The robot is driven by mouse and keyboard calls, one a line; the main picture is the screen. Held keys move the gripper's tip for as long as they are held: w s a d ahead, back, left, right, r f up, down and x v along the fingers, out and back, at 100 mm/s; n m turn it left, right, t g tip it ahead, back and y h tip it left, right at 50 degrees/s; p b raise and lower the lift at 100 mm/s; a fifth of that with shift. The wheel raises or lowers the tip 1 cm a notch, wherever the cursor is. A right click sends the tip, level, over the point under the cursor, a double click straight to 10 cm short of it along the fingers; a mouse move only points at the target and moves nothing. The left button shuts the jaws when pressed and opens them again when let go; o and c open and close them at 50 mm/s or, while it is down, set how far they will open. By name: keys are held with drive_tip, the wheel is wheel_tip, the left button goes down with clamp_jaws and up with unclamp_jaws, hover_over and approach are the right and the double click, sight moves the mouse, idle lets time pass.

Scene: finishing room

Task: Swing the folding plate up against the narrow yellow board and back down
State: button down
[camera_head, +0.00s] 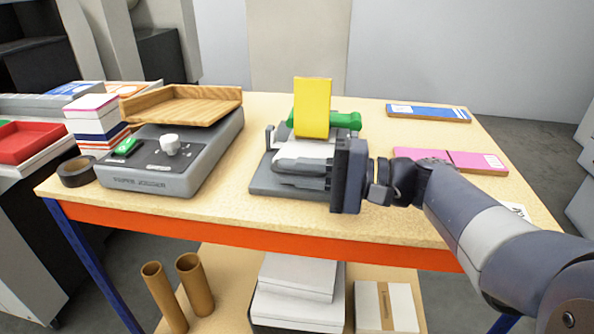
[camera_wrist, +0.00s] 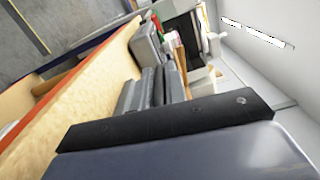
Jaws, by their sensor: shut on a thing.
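The narrow yellow board (camera_head: 312,108) stands upright on the folding device at the middle of the table. The device has a flat grey base (camera_head: 262,187). What looks like the folding plate (camera_head: 312,147) is a pale piece low in front of the board; my gripper covers much of it. My gripper (camera_head: 288,165) reaches in from the right and is shut at the plate's front edge; the exact hold is hidden. In the wrist view the dark fingers (camera_wrist: 150,92) point towards the far end of the table, and the contact cannot be made out.
A green bar (camera_head: 346,120) lies behind the yellow board. A grey jogger (camera_head: 150,180) with a wooden tray (camera_head: 190,105) stands left. Pink pads (camera_head: 475,162) and a blue-and-white pad (camera_head: 428,113) lie right. A black tape roll (camera_head: 77,172) sits at the left edge. The front strip is clear.

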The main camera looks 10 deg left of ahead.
drive_tip(key=c, duration=1.5)
unclamp_jaws()
drive_tip(key=d+p, duration=0.1)
drive_tip(key=d, duration=0.9)
drive_tip(key=shift+s+d, duration=0.15)
drive_tip(key=shift+d, duration=0.25)
